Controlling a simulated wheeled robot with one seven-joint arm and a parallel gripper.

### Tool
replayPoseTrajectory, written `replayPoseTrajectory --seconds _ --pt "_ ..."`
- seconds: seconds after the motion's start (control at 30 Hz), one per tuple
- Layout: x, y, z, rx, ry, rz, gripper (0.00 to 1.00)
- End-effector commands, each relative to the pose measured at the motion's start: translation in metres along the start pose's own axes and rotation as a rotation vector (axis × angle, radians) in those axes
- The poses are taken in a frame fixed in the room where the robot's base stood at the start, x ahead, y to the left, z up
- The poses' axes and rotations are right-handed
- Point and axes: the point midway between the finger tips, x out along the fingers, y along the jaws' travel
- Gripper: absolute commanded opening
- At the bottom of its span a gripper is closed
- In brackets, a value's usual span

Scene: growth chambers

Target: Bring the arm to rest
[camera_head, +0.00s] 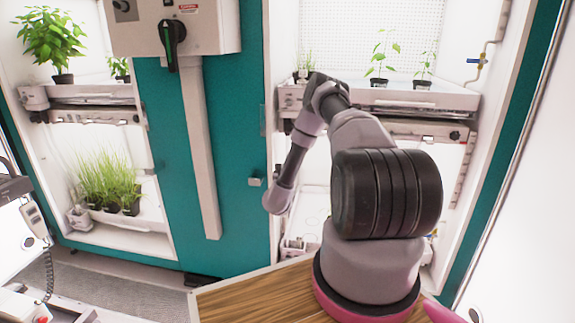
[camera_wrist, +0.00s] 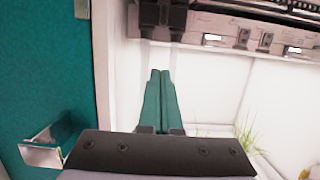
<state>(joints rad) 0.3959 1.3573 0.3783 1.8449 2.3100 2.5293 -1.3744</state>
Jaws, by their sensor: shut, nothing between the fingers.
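My arm (camera_head: 385,190) rises in the middle of the head view, bends at the upper left and runs down along the edge of the right-hand growth chamber. My gripper (camera_wrist: 160,74) shows in the wrist view with its two green fingers side by side and touching. It is shut and empty. It points into a white chamber interior, below the underside of a shelf unit (camera_wrist: 225,30). I cannot make out the fingers in the head view.
A metal latch (camera_wrist: 47,148) on the teal panel (camera_wrist: 45,60) is left of my gripper. Grass (camera_wrist: 245,138) stands at lower right. Potted seedlings (camera_head: 381,55) stand on the chamber's upper shelf. A wooden top (camera_head: 250,298) lies in front. A control box (camera_head: 175,25) hangs at upper left.

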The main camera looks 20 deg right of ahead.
Motion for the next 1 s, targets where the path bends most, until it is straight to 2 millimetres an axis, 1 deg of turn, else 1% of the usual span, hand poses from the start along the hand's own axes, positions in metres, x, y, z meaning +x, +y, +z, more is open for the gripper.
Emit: replayPoseTrajectory --seconds 0.03,0.1,0.2,0.67,0.73,0.77,0.87,0.97,1.0 --pt "-0.006 0.002 0.0 0.0 0.0 0.004 0.0" --pt "-0.011 0.001 0.0 -0.001 0.0 0.003 0.0" --pt "-0.015 0.0 0.0 -0.001 0.0 0.001 0.0" --pt "-0.015 0.0 0.0 0.0 -0.001 0.0 0.0" --pt "-0.014 0.002 0.003 0.003 -0.005 0.008 0.0" --pt "-0.012 0.004 0.007 0.008 -0.011 0.018 0.0" --pt "-0.002 0.024 0.033 0.035 -0.053 0.094 0.0" --pt "0.01 0.059 0.082 0.082 -0.126 0.243 0.0" --pt "0.013 0.076 0.107 0.101 -0.162 0.319 0.0"
